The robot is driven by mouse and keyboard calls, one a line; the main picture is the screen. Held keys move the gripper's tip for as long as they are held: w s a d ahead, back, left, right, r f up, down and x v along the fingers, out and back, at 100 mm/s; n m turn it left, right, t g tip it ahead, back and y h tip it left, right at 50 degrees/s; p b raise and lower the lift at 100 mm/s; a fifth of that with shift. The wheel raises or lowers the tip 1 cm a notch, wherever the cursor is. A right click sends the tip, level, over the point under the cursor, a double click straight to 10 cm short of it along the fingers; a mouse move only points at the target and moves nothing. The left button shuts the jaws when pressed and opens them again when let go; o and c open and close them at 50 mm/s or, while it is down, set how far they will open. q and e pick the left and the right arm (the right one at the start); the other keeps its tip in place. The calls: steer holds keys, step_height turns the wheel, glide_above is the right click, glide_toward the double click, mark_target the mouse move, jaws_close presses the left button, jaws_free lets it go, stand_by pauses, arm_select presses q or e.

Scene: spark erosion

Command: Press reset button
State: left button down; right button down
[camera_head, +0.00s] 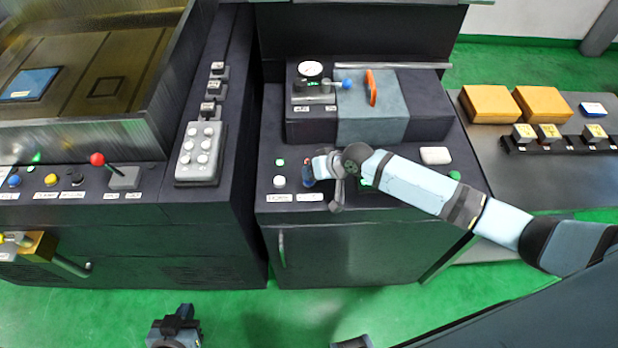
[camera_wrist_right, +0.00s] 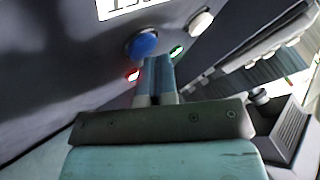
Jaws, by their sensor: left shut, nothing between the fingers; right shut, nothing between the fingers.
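A blue push button (camera_wrist_right: 143,44) and a white push button (camera_wrist_right: 200,22) sit side by side on the dark console in the right wrist view. In the head view the white button (camera_head: 279,181) is clear and the blue button (camera_head: 307,174) is partly covered by my right gripper (camera_head: 318,168). My right gripper (camera_wrist_right: 157,66) is shut and empty, its fingertips close to the blue button; I cannot tell whether they touch. A label (camera_wrist_right: 125,8) beside the blue button is cut off and unreadable. My left gripper (camera_head: 180,314) is shut and empty, low over the floor.
A red light (camera_wrist_right: 132,75) and a green light (camera_wrist_right: 177,52) lie near the buttons. A grey keypad (camera_head: 201,153) and a red-knobbed lever (camera_head: 97,159) are on the left machine.

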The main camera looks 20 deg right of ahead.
steer(key=shift+r+p, duration=0.85)
step_height(320, 180, up, 5)
steer(key=p, duration=0.5)
stand_by(0.3)
stand_by(0.6)
